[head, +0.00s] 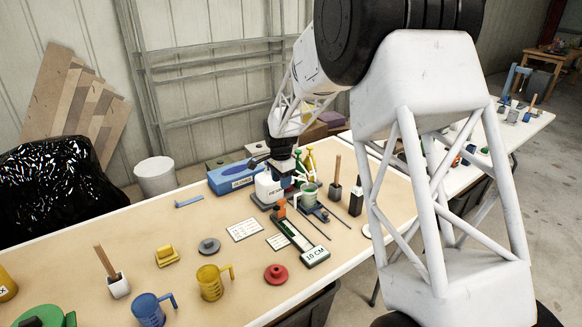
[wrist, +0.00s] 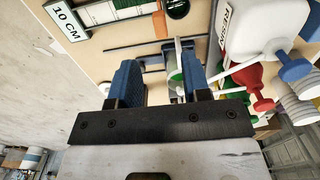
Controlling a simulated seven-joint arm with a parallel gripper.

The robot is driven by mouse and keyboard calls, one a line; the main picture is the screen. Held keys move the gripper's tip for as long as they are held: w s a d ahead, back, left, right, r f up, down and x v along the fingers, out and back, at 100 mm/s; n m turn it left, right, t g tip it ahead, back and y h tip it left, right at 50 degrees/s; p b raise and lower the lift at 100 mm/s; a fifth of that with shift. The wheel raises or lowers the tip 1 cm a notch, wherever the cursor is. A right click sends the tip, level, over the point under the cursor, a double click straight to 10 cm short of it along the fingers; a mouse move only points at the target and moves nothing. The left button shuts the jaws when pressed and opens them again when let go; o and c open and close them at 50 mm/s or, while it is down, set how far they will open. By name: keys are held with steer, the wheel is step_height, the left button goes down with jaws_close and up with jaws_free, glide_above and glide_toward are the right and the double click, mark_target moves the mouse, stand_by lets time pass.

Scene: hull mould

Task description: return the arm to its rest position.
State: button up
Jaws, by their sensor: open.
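My white arm reaches in from the right of the head view, over the tan workbench (head: 205,222). My gripper (head: 284,182) is low over the far part of the bench, among the pots and bottles there. In the wrist view my gripper's two blue fingers (wrist: 160,70) stand apart. A small green and white item (wrist: 176,80) shows between them, nearer the right finger. I cannot tell whether a finger touches it; the jaws are not closed on it.
A red-capped bottle (wrist: 245,82) is right of the fingers. Mugs (head: 211,284) stand in front.

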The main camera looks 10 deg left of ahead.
steer(key=s+d+r+n+t, duration=0.1)
steer(key=s+d+r+n, duration=0.1)
steer(key=s+d+r, duration=0.9)
steer(key=s+d+r+n, duration=0.2)
steer(key=s+d+r, duration=0.65)
steer(key=d, duration=0.45)
steer(key=s+d+n, duration=0.1)
steer(key=s+d, duration=0.3)
steer(key=s, duration=0.6)
steer(key=s+d+n+t, duration=0.1)
steer(key=s+d, duration=0.3)
steer(key=s, duration=0.6)
steer(key=s+d+n, duration=0.2)
steer(key=s+d, duration=0.3)
steer(key=s, duration=0.5)
steer(key=shift+s+f+n+t, duration=0.2)
steer(key=shift+f+n+t, duration=0.1)
steer(key=shift+f+n, duration=0.1)
